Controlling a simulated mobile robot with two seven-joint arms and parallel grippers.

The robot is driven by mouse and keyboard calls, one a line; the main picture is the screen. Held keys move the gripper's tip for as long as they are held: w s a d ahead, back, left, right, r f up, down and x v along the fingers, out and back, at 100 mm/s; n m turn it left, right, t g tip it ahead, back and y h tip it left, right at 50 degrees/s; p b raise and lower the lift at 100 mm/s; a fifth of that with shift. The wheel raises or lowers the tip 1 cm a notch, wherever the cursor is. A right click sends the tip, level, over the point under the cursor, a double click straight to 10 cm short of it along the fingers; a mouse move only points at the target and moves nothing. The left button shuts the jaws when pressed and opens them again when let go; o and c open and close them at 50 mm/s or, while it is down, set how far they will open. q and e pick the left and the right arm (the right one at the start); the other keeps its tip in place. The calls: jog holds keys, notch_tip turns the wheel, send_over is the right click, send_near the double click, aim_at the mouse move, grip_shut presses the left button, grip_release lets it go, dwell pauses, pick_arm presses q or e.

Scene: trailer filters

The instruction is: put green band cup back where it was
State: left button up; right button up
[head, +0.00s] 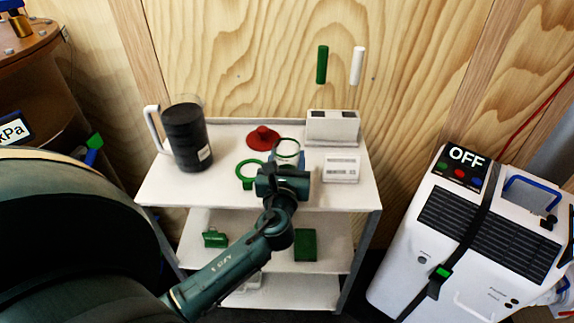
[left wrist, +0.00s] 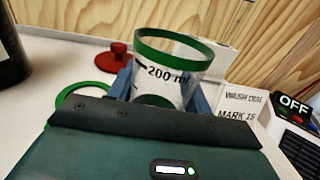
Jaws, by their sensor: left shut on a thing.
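The green band cup (head: 288,149) is a clear cup over the top shelf of the white cart. In the left wrist view the cup (left wrist: 170,75) has a green band at its rim and "200 ml" on its side. My left gripper (head: 283,168) is shut on it, with a blue finger on each side. The cup looks close to upright; its base is hidden, so I cannot tell whether it touches the shelf. A green ring (head: 243,180) lies on the shelf just left of the gripper. My right gripper is not in view.
On the white cart (head: 228,199) stand a black jug (head: 186,138) at left, a red knobbed piece (head: 263,138) behind the ring, a white box (head: 333,127) at back right and a label card (head: 341,169). A white machine marked OFF (head: 468,240) stands to the right.

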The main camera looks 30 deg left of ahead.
pick_arm(q)
jog(key=shift+f, duration=0.4)
jog(key=shift+r, duration=0.1)
jog(key=o, duration=0.6)
jog(key=shift+f, duration=0.2)
jog(key=o, duration=0.5)
jog(key=shift+r, duration=0.1)
